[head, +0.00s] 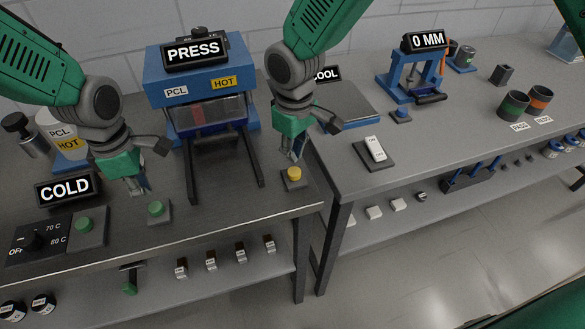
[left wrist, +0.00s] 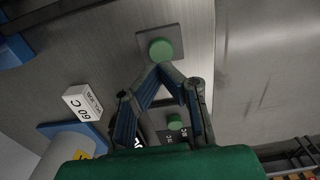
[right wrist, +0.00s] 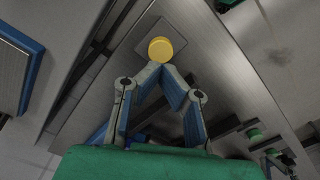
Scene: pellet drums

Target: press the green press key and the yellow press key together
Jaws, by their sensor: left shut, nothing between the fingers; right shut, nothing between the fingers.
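The green press key (head: 158,208) is a round green button on a grey plate near the bench's front edge, in front of the press. My left gripper (head: 141,190) is shut and empty, above and just left of this key in the head view. In the left wrist view the key (left wrist: 161,49) shows just beyond the closed fingertips (left wrist: 160,68). The yellow press key (head: 294,175) sits on its plate at the bench's right end. My right gripper (head: 294,157) is shut and empty, just above it. The yellow key (right wrist: 160,48) also shows just beyond the right fingertips (right wrist: 161,66).
The blue press (head: 200,85) stands behind, between my arms, with dark rails reaching forward between the keys. Another green button (head: 84,224) sits left, beside a temperature dial (head: 38,241) and the COLD sign (head: 65,188). A second table with a white switch (head: 375,149) stands right, across a narrow gap.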

